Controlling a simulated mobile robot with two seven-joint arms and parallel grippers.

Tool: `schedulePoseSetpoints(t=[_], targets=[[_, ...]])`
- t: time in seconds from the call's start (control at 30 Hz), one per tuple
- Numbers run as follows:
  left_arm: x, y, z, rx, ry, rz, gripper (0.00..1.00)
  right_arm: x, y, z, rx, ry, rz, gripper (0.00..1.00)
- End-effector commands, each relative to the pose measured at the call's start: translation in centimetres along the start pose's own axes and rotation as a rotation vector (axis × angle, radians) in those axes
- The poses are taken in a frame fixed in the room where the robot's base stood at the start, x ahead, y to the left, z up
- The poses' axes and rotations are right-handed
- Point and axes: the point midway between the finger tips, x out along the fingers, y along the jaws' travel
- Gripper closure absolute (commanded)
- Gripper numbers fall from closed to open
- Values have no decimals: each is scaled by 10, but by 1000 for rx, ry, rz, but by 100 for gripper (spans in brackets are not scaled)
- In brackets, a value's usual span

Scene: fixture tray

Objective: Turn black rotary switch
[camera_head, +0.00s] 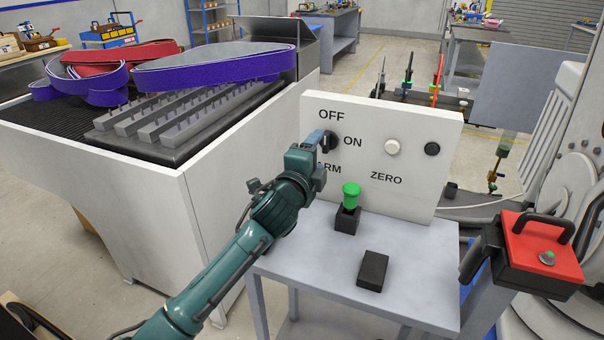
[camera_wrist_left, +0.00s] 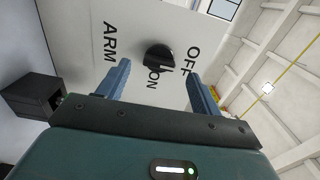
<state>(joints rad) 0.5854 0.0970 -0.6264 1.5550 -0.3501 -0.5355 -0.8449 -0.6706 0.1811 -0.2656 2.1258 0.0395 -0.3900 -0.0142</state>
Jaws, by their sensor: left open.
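The black rotary switch (camera_head: 330,143) sits on a white upright panel (camera_head: 380,115), below the word OFF and left of the word ON. In the left wrist view the round black knob (camera_wrist_left: 158,57) is in full sight. My left gripper (camera_head: 316,141) is in front of the panel at the switch. Its two blue fingers (camera_wrist_left: 158,72) are open, one on either side of the knob in the wrist view, with space between them and it. Contact cannot be seen. Which label the knob points at is not clear. My right gripper is not in view.
The panel also carries a white button (camera_head: 391,147) and a black button (camera_head: 432,149). A green-topped black block (camera_head: 346,219) and a small black box (camera_head: 372,269) stand on the grey table (camera_head: 425,300). A large bin with belts is at left; a red-topped box (camera_head: 540,245) is at right.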

Motion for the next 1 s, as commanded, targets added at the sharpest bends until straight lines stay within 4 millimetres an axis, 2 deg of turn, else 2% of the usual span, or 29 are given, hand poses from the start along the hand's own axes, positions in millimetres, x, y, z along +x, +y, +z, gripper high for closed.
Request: schedulePoseSetpoints(t=[0.2, 0.4, 0.6, 0.9, 1.0], targets=[[-46, 2, 0, 0, 2, 2, 35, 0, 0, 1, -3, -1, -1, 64], [-76, 1, 0, -1, 1, 2, 35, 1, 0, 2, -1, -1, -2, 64], [-89, 0, 0, -1, 1, 1, 35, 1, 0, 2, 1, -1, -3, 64], [-89, 0, 0, -3, 0, 2, 35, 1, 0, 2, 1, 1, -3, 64], [-95, 10, 4, -50, -17, 31, 35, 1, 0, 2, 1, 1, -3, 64]])
